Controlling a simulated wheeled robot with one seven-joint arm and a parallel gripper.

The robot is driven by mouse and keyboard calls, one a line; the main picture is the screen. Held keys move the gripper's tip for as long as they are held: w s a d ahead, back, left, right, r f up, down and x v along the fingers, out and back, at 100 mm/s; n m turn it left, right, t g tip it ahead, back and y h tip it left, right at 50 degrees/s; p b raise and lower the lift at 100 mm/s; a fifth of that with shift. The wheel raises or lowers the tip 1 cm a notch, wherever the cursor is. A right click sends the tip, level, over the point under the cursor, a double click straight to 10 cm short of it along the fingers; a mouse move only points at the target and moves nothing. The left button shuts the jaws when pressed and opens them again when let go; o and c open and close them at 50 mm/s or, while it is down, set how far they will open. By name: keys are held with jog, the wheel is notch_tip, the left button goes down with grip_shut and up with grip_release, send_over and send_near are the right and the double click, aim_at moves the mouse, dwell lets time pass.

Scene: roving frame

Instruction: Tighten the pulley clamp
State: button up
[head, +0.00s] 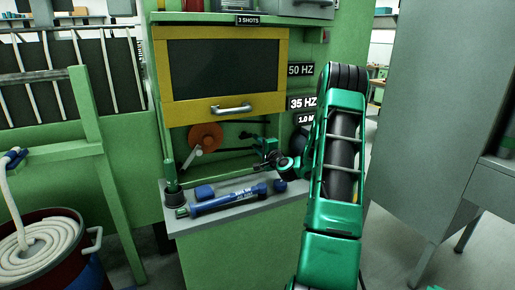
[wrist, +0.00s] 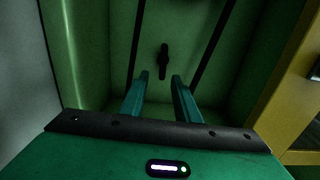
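In the head view an orange pulley disc (head: 206,136) sits inside the green machine's opening, with a pale lever (head: 191,157) at its lower left. My gripper (head: 266,145) is at the right side of this opening, small and partly hidden by my wrist. In the wrist view my gripper (wrist: 160,88) has its two teal fingers apart with nothing between them. Beyond the fingertips a small black upright handle (wrist: 164,62) stands on the green back wall, between two dark slanting strips (wrist: 214,45). It is apart from the fingers. I cannot tell whether this handle is the clamp.
The yellow-framed panel (head: 168,85) is above the opening. On the grey ledge (head: 240,216) lie a blue tube-shaped tool (head: 228,198) and smaller blue pieces (head: 204,191). A grey cabinet (head: 435,120) stands right. A rope-filled drum (head: 40,250) is at left.

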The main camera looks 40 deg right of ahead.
jog(key=shift+v, duration=1.45)
jog(key=shift+a, duration=0.1)
jog(key=w+a+n+g+y, duration=0.2)
jog(key=a+n+y, duration=0.4)
jog(key=a, duration=0.5)
jog(key=s+a+f+n+g, duration=0.2)
jog(key=s+a+n+g, duration=0.4)
jog(key=a, duration=0.4)
jog(key=s+a+r+n+g, duration=0.1)
jog(key=s+a+g, duration=0.2)
jog(key=s, duration=0.9)
jog(key=s+a+r+n+g, duration=0.1)
jog(key=s+a+g, duration=0.2)
jog(key=s, duration=0.9)
jog(key=s+a+r+n+g, duration=0.1)
jog(key=s+a+g, duration=0.1)
jog(key=s, duration=1)
jog(key=shift+s+a+g, duration=0.3)
jog(key=shift+a+g, duration=0.1)
jog(key=shift+g, duration=0.2)
jog(key=shift+r, duration=0.1)
